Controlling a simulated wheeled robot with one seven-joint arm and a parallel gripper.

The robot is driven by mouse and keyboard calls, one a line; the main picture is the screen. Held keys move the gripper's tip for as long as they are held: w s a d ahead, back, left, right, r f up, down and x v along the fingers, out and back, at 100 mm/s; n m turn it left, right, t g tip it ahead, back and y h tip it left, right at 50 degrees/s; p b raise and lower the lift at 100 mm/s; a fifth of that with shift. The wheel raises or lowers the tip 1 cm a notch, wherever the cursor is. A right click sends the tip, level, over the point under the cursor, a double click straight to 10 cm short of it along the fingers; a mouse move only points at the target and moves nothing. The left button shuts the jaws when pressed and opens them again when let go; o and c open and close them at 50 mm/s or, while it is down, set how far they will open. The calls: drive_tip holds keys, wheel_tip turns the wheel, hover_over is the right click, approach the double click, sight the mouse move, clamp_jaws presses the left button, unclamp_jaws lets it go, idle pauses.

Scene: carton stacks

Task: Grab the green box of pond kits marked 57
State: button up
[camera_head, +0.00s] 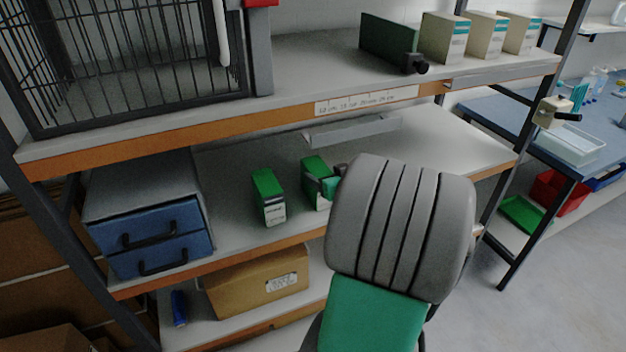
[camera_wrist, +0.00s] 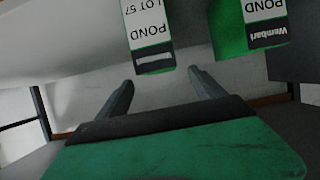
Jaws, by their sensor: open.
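Two green boxes stand apart on the middle shelf in the head view. The wrist view is upside down, and the box there reading POND LOT 57 (camera_wrist: 150,35) appears to be the right-hand one in the head view (camera_head: 315,168). The other box (camera_head: 268,194) also reads POND and shows at the right of the wrist view (camera_wrist: 248,25), its number out of sight. My gripper (camera_wrist: 161,77) is open and empty, its fingers pointing towards the 57 box with the tips close to it. My arm hides part of that box in the head view.
A blue two-drawer unit (camera_head: 150,235) stands left on the same shelf (camera_head: 228,205). The upper shelf (camera_head: 310,70) overhangs the boxes and carries a barred cage (camera_head: 130,60) and several cartons. A brown carton (camera_head: 258,283) sits below. Shelf space between the drawers and boxes is free.

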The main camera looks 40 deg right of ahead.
sight(320, 170)
drive_tip(key=p+x, duration=0.2)
drive_tip(key=x, duration=0.5)
drive_tip(key=shift+s+f, duration=0.1)
clamp_jaws()
idle(0.6)
